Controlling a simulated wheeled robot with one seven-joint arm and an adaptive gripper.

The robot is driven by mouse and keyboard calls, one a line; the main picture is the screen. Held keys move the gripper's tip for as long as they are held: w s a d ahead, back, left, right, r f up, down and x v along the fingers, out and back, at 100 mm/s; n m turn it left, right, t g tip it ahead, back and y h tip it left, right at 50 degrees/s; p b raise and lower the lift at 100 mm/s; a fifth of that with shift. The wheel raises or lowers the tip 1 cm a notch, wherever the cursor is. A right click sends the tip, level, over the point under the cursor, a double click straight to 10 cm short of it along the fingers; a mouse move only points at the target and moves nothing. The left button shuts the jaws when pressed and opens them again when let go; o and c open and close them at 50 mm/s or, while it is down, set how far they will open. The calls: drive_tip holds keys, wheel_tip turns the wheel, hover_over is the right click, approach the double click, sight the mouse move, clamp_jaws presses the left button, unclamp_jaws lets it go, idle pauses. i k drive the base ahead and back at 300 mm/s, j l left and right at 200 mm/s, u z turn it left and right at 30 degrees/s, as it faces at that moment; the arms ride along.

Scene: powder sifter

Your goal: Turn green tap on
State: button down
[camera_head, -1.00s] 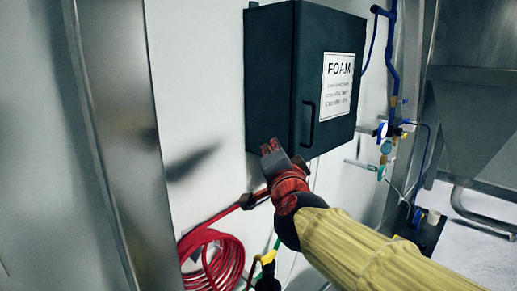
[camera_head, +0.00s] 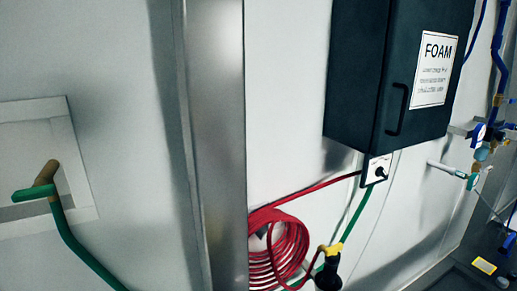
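At the far left, a green hose (camera_head: 75,238) rises to a fitting with a brown end (camera_head: 45,173) and a green arm pointing left, in front of a pale framed recess (camera_head: 25,150). My gripper is out of view.
A dark FOAM cabinet (camera_head: 360,80) hangs above a small black-knobbed switch plate (camera_head: 377,170). Below are a coiled red hose (camera_head: 280,245), a green hose (camera_head: 360,215) and a yellow-topped black nozzle (camera_head: 328,270). A steel post (camera_head: 215,140) divides the wall.

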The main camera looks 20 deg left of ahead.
sight(40, 189)
drive_tip(key=u, duration=2.3)
